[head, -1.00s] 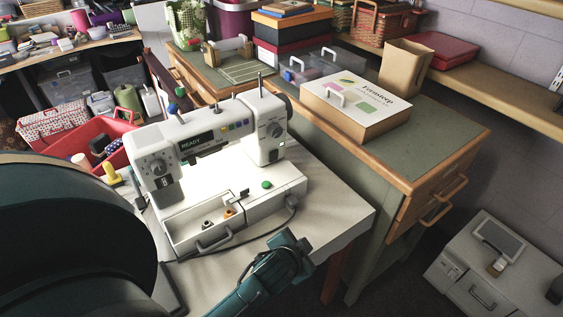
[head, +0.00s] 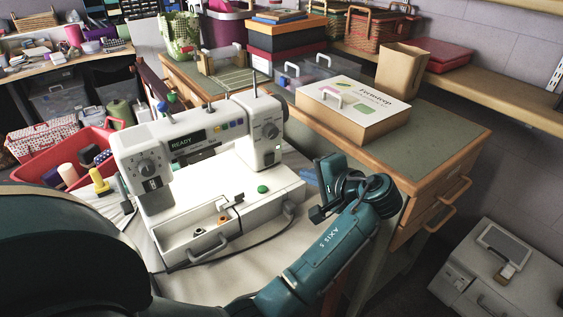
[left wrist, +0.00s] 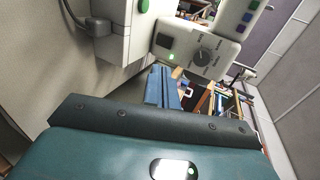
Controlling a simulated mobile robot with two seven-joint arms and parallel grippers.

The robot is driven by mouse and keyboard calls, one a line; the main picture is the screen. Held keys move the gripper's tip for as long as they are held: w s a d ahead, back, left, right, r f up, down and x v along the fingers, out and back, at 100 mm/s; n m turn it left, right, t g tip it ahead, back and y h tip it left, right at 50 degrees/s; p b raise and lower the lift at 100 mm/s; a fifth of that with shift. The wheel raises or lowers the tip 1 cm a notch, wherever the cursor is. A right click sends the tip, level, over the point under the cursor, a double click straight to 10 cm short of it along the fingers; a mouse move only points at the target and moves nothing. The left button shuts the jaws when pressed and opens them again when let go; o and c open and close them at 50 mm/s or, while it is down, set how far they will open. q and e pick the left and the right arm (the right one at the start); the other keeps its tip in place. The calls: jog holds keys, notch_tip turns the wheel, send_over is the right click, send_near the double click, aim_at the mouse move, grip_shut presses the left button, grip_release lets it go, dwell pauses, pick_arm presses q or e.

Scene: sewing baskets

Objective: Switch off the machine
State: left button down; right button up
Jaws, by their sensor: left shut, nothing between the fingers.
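The white sewing machine (head: 195,180) stands on a pale table in the head view. Its display (head: 188,142) is lit and reads READY. A round green button (head: 263,188) sits on its bed. My left gripper (head: 309,175) is just right of the machine, its blue fingers shut and empty, apparently apart from the machine. My right gripper is not seen.
A wooden cabinet (head: 440,130) behind my left wrist carries a white-lidded box (head: 350,100) and a paper bag (head: 403,70). A cable (head: 270,232) curves along the machine's front right. A red basket (head: 40,165) lies to its left.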

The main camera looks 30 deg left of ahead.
pick_arm(q)
send_near(270, 157)
jog(key=f, duration=0.1)
jog(key=a+f, duration=0.2)
jog(key=shift+w+a+f, duration=0.15)
jog(key=shift+w, duration=0.15)
jog(key=shift+w+a+r, duration=0.15)
jog(key=shift+w+a, duration=0.1)
jog(key=shift+a, duration=0.25)
jog(key=shift+w+a+r, duration=0.1)
jog(key=shift+w+a, duration=0.15)
jog(key=shift+a, duration=0.3)
jog(key=shift+w+a, duration=0.15)
jog(key=shift+a, duration=0.3)
